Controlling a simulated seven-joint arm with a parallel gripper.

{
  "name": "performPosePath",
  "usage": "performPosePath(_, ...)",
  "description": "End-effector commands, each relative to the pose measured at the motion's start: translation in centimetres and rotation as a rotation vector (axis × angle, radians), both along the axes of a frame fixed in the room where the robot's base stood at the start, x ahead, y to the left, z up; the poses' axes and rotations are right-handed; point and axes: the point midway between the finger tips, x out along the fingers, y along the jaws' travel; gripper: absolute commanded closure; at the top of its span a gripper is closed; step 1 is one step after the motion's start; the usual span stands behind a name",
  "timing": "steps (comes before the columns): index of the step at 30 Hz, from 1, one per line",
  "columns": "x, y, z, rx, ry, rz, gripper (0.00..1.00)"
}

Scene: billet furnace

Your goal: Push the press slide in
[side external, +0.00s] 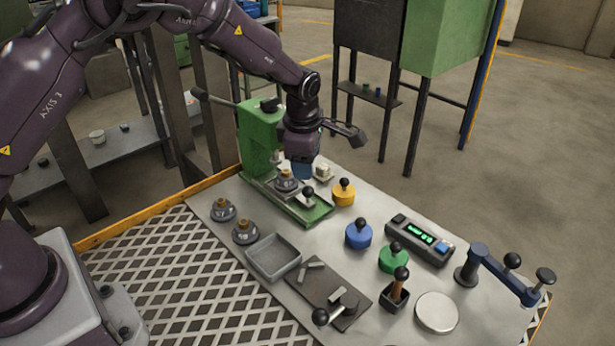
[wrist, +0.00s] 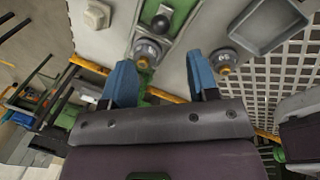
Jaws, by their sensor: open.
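The green press (side external: 258,138) stands at the back left of the bench, with its lever out to the left. Its green slide track (side external: 310,212) runs forward from the press, and a black knob (side external: 308,191) stands on it. A grey weight-like piece (side external: 286,183) sits on the slide between knob and press. In the wrist view the knob (wrist: 161,22) and grey piece (wrist: 148,52) lie in line along the slide. My gripper (side external: 303,168) is above the slide, its blue fingers apart. In the wrist view the open gripper (wrist: 160,62) has nothing between its fingers; contact cannot be told.
Two similar grey pieces (side external: 240,226) and a grey tray (side external: 274,257) lie left of the slide. A white block (side external: 323,172) and yellow knobbed weight (side external: 343,191) stand close on its right. Blue and green weights, a display box (side external: 420,240) and a clamp arm (side external: 500,270) are farther right.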

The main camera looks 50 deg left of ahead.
Motion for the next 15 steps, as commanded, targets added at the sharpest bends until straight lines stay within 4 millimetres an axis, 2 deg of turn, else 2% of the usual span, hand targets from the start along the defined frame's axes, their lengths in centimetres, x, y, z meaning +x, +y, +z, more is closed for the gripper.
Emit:
performPosePath(1, -0.1, -0.2, 1.1, -0.001, -0.003, -0.003, 0.46)
performPosePath(6, -0.5, -0.4, 3.3, -0.001, 0.000, -0.001, 0.46)
performPosePath(15, -0.7, -0.5, 4.1, 0.000, 0.001, -0.001, 0.46)
